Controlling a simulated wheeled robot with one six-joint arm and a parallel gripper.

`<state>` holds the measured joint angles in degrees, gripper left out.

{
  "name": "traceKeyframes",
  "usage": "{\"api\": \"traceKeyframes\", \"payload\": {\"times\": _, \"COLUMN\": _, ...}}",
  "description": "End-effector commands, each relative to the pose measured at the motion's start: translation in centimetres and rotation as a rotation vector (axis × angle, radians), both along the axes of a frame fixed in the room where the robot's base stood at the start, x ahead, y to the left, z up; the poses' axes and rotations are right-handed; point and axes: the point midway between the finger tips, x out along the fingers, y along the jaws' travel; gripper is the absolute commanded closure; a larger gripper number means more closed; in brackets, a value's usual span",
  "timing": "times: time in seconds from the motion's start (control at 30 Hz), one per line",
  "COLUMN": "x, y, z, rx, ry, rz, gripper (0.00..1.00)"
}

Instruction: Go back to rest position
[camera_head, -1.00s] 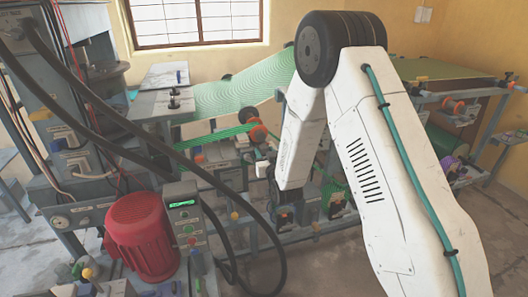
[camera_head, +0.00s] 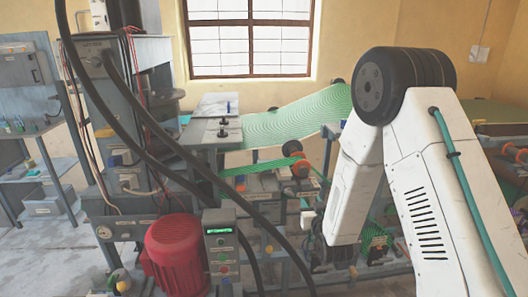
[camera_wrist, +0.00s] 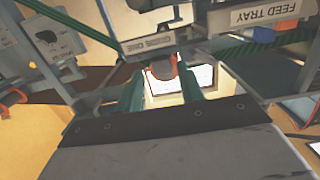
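My white arm (camera_head: 365,190) is folded, with its dark joint at the top and a link hanging down on the right of the head view. The wrist view looks inverted. It shows a grey surface with a dark bolted edge (camera_wrist: 160,122) across the bottom and two teal bars behind it. No held object is visible.
A feed tray label (camera_wrist: 270,12) is close at the top of the wrist view. A red motor (camera_head: 175,255), a control box (camera_head: 221,250) and black hoses (camera_head: 150,125) stand left of my arm. A green patterned sheet (camera_head: 295,115) lies behind. Open floor (camera_head: 40,255) shows at lower left.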

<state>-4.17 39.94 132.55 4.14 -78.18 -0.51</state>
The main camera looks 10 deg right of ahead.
Motion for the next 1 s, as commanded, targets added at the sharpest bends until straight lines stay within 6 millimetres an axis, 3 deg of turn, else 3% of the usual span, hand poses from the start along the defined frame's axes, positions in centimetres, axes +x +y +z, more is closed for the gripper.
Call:
{"api": "traceKeyframes", "payload": {"times": 0.2, "x": -3.0, "y": 0.2, "z": -7.3, "rx": -0.002, "ry": 0.423, "rz": 0.013, "gripper": 0.62}}
{"api": "traceKeyframes", "payload": {"times": 0.37, "x": -7.1, "y": 0.1, "z": -7.8, "rx": -0.001, "ry": 0.732, "rz": 0.021, "gripper": 0.62}}
{"api": "traceKeyframes", "payload": {"times": 0.57, "x": -13.8, "y": -0.3, "z": -4.0, "rx": -0.003, "ry": 1.061, "rz": 0.030, "gripper": 0.62}}
{"api": "traceKeyframes", "payload": {"times": 1.0, "x": -30.8, "y": -1.8, "z": 10.1, "rx": -0.014, "ry": 1.520, "rz": 0.025, "gripper": 0.62}}
